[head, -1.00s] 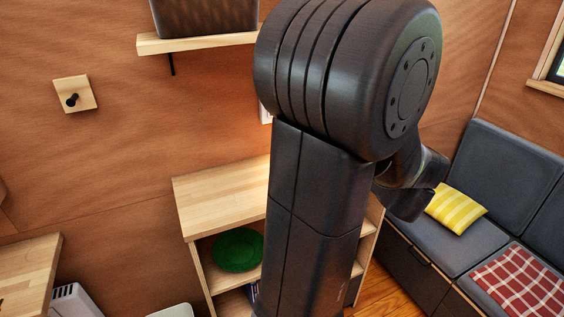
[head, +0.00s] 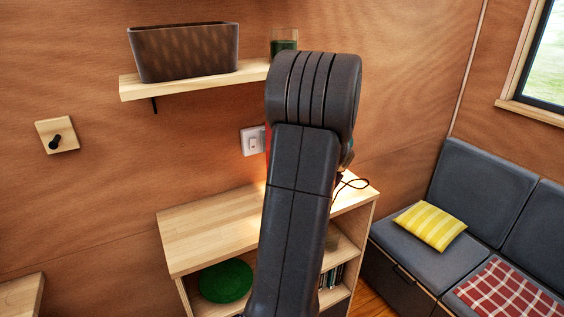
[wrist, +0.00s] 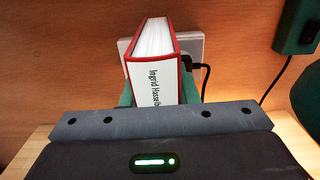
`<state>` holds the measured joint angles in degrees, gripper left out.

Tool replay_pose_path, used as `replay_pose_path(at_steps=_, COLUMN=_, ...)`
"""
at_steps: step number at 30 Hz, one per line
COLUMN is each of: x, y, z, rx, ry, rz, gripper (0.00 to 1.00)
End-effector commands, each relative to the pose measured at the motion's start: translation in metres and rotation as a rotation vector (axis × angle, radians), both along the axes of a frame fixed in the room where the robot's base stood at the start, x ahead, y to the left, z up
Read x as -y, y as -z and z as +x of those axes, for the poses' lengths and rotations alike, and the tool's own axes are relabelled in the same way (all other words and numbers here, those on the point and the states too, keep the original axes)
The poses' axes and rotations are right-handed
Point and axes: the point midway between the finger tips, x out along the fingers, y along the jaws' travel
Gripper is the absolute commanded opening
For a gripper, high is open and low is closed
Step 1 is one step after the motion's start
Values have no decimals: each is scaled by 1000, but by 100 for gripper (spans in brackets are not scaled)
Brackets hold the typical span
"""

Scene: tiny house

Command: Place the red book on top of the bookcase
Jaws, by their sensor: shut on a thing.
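The red book (wrist: 181,70) is held upright in my gripper (wrist: 158,95) in the wrist view, with its white pages and a lettered white face toward the camera. The teal fingers show at both sides of the book; their lower parts are hidden behind the gripper body. The wooden bookcase (head: 205,228) stands against the wall in the head view. Its top also shows at the lower edges of the wrist view (wrist: 291,126). My gripper is hidden behind my arm in the head view, where only a thin red sliver shows. Whether the book touches the top cannot be told.
A white wall outlet (head: 252,141) with a black cord is behind the book. A teal object (wrist: 301,28) is at the right in the wrist view. A wall shelf (head: 190,80) holds a brown basket (head: 185,52). The bookcase top is bare at left.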

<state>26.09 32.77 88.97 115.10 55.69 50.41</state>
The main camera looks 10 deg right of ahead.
Motion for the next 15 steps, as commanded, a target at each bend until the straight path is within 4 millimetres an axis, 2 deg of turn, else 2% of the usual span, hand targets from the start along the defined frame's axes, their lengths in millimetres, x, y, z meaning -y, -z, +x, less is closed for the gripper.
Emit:
replay_pose_path(at_steps=3, x=2, y=17, z=-2, rx=-3, ry=1, rz=2, gripper=0)
replay_pose_path(at_steps=11, x=2, y=34, z=-2, rx=0, ry=1, rz=1, gripper=0)
replay_pose_path(at_steps=15, x=2, y=51, z=-2, rx=-4, ry=1, rz=4, gripper=0)
